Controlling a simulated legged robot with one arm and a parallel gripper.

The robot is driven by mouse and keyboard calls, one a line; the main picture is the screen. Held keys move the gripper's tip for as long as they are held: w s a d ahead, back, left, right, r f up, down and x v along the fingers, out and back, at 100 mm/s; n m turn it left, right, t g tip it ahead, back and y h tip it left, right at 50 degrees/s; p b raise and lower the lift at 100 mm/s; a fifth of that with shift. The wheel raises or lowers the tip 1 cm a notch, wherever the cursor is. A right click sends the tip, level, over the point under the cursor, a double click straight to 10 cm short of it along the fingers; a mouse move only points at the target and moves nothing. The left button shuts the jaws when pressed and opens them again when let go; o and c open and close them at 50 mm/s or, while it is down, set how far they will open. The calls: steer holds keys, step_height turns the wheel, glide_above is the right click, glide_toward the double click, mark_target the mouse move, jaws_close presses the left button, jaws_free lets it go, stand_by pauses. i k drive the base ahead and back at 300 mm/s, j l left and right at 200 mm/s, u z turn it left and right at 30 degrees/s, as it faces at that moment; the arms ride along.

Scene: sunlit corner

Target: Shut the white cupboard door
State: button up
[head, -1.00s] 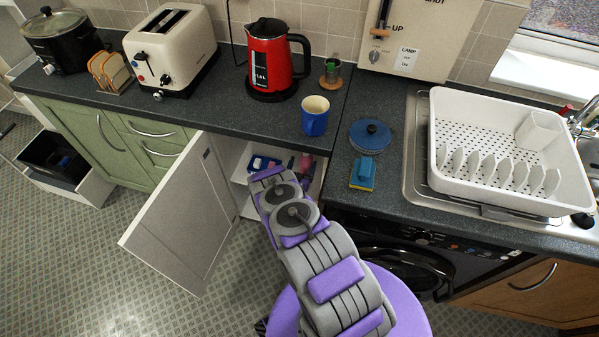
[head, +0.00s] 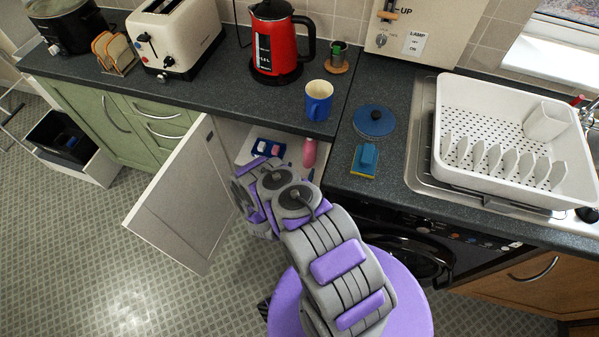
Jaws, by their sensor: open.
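The white cupboard door (head: 180,205) stands wide open, swung out to the left over the floor. The cupboard's white interior (head: 243,142) shows behind and beyond my arm, with its lower part hidden. My gripper (head: 248,204) is at the cupboard opening, just right of the door's inner face. It is open and looks empty, though my arm links partly hide it and its fingertips are hard to make out. I cannot tell whether it touches the door.
Inside the cupboard are a pink bottle (head: 309,153) and a blue item (head: 270,147). A blue mug (head: 319,100) stands near the counter edge above. Green drawers (head: 160,132) are left of the door. The patterned floor (head: 95,250) in front is clear.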

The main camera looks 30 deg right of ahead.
mark_target(189, 208)
steer(key=k+j, duration=0.2)
steer(key=j, duration=0.2)
steer(key=k+j, duration=0.45)
steer(key=j, duration=0.3)
